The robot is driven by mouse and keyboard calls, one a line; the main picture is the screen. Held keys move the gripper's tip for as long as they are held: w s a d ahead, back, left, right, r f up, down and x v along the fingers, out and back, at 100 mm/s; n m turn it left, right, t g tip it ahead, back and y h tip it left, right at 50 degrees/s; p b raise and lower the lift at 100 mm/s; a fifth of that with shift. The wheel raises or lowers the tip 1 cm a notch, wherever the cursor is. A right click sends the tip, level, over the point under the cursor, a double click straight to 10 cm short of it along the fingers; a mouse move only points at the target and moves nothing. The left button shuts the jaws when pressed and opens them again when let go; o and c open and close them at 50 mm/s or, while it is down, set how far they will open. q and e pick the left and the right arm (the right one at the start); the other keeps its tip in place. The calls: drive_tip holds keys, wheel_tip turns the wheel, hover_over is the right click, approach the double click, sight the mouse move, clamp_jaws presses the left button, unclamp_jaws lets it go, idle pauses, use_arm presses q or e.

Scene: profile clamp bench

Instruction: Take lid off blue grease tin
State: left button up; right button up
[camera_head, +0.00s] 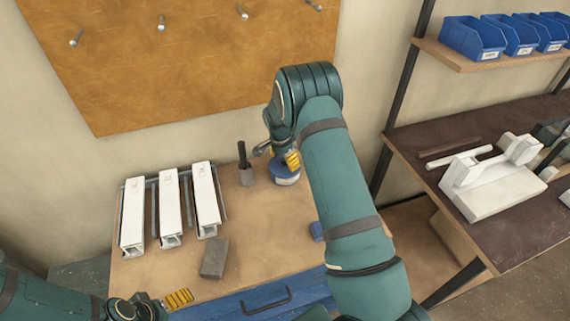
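The blue grease tin (284,177) stands near the back right of the wooden bench top, showing blue with a pale band. My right gripper (291,160), with yellow fingers, points down at the top of the tin. The fingers and wrist hide part of the tin's top, so I cannot tell whether they grip the lid or only sit over it. My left gripper (178,299) is low at the front left of the bench, away from the tin; its finger gap does not show clearly.
A dark-handled tool in a grey holder (246,173) is just left of the tin. A grey block (214,258) lies in front. A small blue item (317,231) is partly behind my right arm.

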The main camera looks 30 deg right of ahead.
drive_tip(key=shift+f, duration=0.2)
clamp_jaws()
drive_tip(key=shift+r, duration=0.1)
